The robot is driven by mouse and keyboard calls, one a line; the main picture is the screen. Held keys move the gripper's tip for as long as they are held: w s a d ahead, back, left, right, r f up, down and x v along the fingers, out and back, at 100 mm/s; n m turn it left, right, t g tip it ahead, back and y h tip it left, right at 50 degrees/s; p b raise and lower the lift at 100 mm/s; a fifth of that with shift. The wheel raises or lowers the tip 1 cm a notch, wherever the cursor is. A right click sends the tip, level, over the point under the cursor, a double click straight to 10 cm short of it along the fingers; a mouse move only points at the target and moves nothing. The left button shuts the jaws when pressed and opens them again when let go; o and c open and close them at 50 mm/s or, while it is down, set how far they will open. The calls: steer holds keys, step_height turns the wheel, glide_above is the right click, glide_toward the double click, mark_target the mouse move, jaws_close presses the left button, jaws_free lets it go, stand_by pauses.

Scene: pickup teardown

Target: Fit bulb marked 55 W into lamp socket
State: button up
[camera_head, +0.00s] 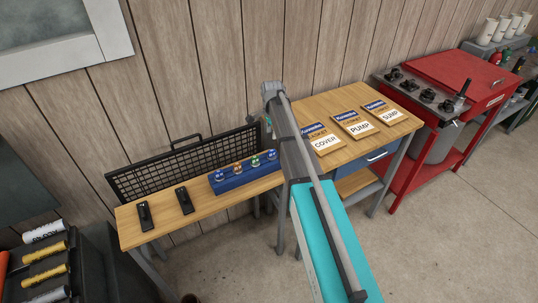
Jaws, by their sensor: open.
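Several small bulbs stand in a row in a blue rack (246,179) on the narrow wooden bench. They include a leftmost bulb (219,175), an orange-toned one (238,168), a greenish one (255,160) and a bluish rightmost one (271,155). Their wattage marks are too small to read, so I cannot tell which is 55 W. I cannot make out a lamp socket. My arm's grey and teal links cross the middle of the view, close to the rack's right end. My gripper's fingers cannot be made out.
Two black objects (145,215) (185,200) lie on the left of the narrow bench (165,211), before a black mesh panel (185,165). Gasket packets labelled COVER, PUMP and SUMP lie on another bench (340,101). A red cabinet (455,75) stands right. Floor is clear at lower right.

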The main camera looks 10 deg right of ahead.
mark_target(272, 151)
steer(key=shift+f, duration=0.2)
step_height(272, 151, down, 10)
steer(key=b, duration=1)
steer(key=shift+r, duration=0.2)
steer(key=shift+c, duration=0.2)
jaws_close()
stand_by(0.5)
step_height(272, 151, up, 7)
steer(key=p, duration=0.7)
steer(key=shift+r, duration=0.1)
